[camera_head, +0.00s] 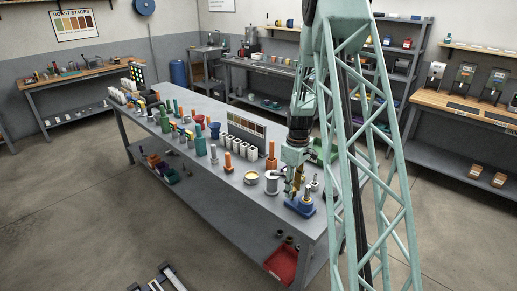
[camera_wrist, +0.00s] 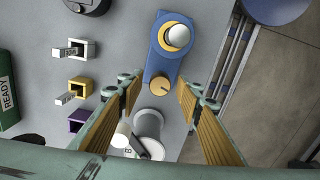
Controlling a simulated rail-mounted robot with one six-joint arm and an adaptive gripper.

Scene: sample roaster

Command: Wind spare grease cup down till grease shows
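A blue base (camera_wrist: 156,62) carries a silver-white domed part (camera_wrist: 178,37) and a smaller brass round knob or cap (camera_wrist: 160,85). The blue base also stands near the close right end of the long grey bench in the head view (camera_head: 304,208). I cannot tell for certain which of these parts is the spare grease cup. No grease is discernible. My gripper (camera_wrist: 165,89) is open, its yellow-padded fingers on either side of the brass cap in the wrist view, with visible gaps. In the head view my gripper (camera_head: 294,191) hangs down just above or beside the blue base; contact cannot be told.
A grey cylinder (camera_wrist: 148,124) stands close to the fingers. Many bottles and parts crowd the grey bench (camera_head: 235,205). The bench edge is close on the right.

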